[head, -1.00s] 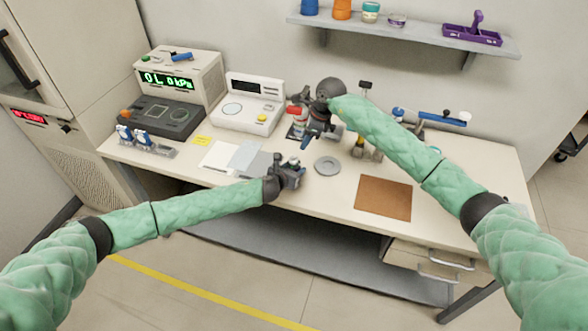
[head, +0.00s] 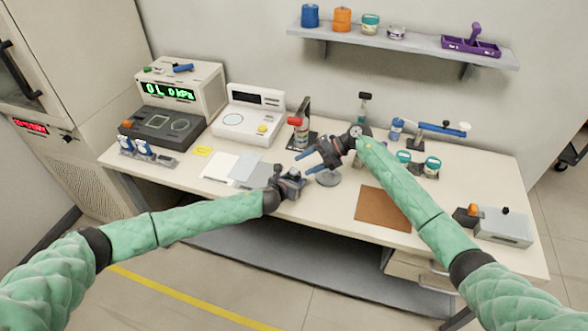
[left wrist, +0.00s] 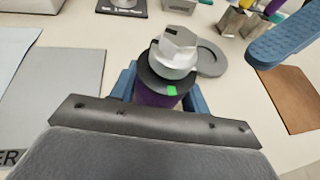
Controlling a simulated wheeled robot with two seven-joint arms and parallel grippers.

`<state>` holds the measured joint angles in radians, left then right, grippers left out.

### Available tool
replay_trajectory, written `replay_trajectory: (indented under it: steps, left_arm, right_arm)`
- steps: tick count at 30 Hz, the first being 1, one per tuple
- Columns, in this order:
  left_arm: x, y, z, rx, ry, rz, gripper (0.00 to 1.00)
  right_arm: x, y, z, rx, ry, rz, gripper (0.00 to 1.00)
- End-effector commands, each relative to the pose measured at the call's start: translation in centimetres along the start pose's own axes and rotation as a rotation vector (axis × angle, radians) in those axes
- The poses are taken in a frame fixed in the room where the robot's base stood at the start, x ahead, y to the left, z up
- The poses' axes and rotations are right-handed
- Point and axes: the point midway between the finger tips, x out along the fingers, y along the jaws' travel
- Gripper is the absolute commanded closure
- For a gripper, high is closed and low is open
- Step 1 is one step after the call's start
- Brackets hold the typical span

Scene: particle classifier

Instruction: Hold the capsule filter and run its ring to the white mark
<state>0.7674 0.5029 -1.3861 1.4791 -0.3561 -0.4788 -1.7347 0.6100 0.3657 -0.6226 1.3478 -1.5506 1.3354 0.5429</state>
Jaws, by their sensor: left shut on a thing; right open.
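The capsule filter (left wrist: 158,97) shows in the left wrist view with a purple body, a dark ring (left wrist: 157,84) bearing a green patch, and a silver faceted top (left wrist: 175,50). It stands between the blue fingers of my left gripper (head: 294,177), which is shut on its body. In the head view the filter is small and mostly hidden by that gripper. I cannot make out a white mark. My right gripper (head: 309,161) is open and empty, its blue fingers pointing left just above and behind the left gripper. One blue finger (left wrist: 285,40) shows at the upper right of the left wrist view.
A grey disc (head: 328,178) lies on the table just right of the left gripper. A brown mat (head: 383,208) lies farther right. Pale sheets (head: 219,167) lie to the left.

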Motion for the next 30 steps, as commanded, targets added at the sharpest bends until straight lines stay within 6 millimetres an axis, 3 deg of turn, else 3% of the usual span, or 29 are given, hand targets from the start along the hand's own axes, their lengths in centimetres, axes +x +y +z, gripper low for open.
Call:
replay_trajectory:
  steps: [12, 18, 25, 30]
  left_arm:
    - [0.0, 0.0, -0.1, 0.0, 0.001, 0.0, 0.99]
    - [0.0, 0.0, -0.1, 0.0, 0.001, 0.0, 0.99]
    - [0.0, 0.0, -0.1, 0.0, 0.001, 0.0, 0.99]
    - [0.0, 0.0, -0.1, 0.0, 0.001, 0.0, 0.99]
  right_arm:
    - [-1.7, -4.4, 0.9, 0.857, 0.12, 0.371, 0.49]
    - [-2.9, -6.5, 1.4, 1.173, 0.218, 0.506, 0.49]
    - [-3.6, -7.7, 1.6, 1.334, 0.282, 0.573, 0.49]
    - [-2.6, -7.1, 1.8, 1.35, 0.29, 0.579, 0.49]
